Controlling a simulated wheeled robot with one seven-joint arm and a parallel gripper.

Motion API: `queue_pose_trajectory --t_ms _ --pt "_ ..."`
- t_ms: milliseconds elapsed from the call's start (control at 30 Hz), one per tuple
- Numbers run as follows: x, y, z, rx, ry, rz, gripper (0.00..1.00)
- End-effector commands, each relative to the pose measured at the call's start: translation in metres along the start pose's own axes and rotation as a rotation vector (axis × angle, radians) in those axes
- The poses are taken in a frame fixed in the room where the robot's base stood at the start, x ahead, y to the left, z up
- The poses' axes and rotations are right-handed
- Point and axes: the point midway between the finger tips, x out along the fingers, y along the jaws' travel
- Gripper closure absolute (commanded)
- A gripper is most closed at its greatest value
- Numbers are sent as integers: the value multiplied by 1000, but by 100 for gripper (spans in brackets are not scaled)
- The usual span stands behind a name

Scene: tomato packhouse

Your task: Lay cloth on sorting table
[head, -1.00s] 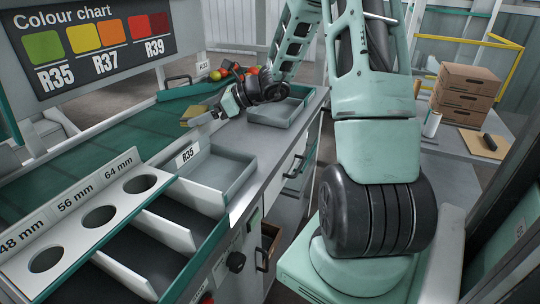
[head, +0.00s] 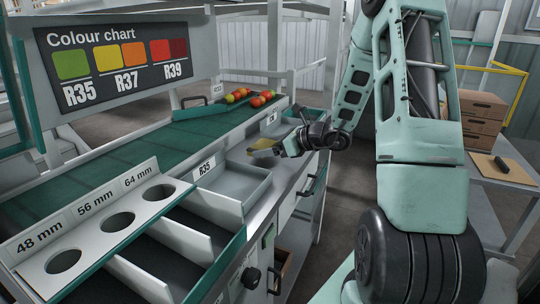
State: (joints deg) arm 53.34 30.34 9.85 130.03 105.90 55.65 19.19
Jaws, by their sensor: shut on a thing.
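My gripper (head: 280,147) is shut on a small yellow-olive cloth (head: 262,145), which sticks out to the left of the jaws. The cloth is over the grey sorting table (head: 257,160), between the R35 tray and the far tray. I cannot tell whether it touches the surface. The jaw tips are small and partly hidden by the cloth.
The grey R35 tray (head: 232,181) is in front of the cloth. Tomatoes (head: 262,99) sit at the belt's far end. The green belt (head: 110,163) is bare. Cartons (head: 482,123) stand on a right-hand bench.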

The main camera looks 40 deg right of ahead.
Motion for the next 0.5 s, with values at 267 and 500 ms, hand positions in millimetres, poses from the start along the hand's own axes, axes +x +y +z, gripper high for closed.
queue_pose_trajectory --t_ms 267,500 --pt "9 0 -22 0 -1 1 35" --pt "10 0 -23 0 -1 1 35"
